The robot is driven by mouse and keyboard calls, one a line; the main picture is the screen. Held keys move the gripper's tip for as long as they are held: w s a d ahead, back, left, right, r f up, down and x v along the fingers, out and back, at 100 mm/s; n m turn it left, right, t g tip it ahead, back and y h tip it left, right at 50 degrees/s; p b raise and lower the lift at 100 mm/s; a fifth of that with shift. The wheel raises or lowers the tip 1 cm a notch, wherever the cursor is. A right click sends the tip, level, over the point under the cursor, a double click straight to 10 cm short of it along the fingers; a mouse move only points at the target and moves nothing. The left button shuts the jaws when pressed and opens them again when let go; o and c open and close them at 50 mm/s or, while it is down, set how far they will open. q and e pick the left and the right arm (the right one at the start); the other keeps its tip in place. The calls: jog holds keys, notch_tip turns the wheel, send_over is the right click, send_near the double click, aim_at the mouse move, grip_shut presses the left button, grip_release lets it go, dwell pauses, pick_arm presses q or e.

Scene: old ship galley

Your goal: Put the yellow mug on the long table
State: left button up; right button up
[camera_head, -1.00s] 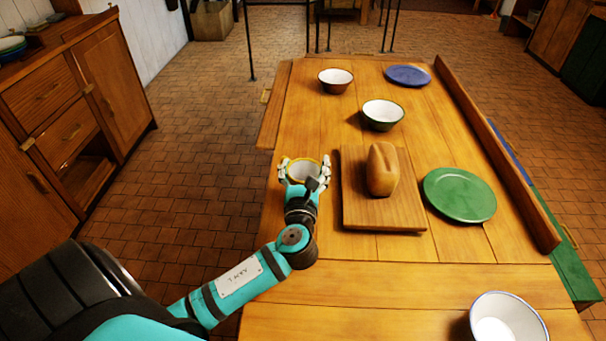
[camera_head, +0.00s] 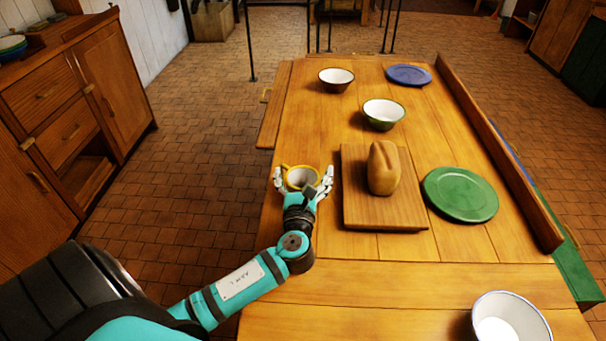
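The yellow mug (camera_head: 301,177) has a yellow rim and handle and a pale inside. It stands upright on the long table (camera_head: 380,280), near its left edge and left of the bread board. My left gripper (camera_head: 304,184) is around the mug's near side with its fingers spread wide. There are gaps between the fingers and the mug. The mug's near lower side is hidden by the gripper. My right gripper is not in view.
A cutting board (camera_head: 385,213) with a loaf (camera_head: 383,168) lies just right of the mug. A green plate (camera_head: 460,194), a blue plate (camera_head: 408,75) and several bowls (camera_head: 383,115) are on the table. A raised plank (camera_head: 490,145) runs along the right edge.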

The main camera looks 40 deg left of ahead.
pick_arm(q)
jog(key=v, duration=1.2)
jog(key=shift+r, duration=0.1)
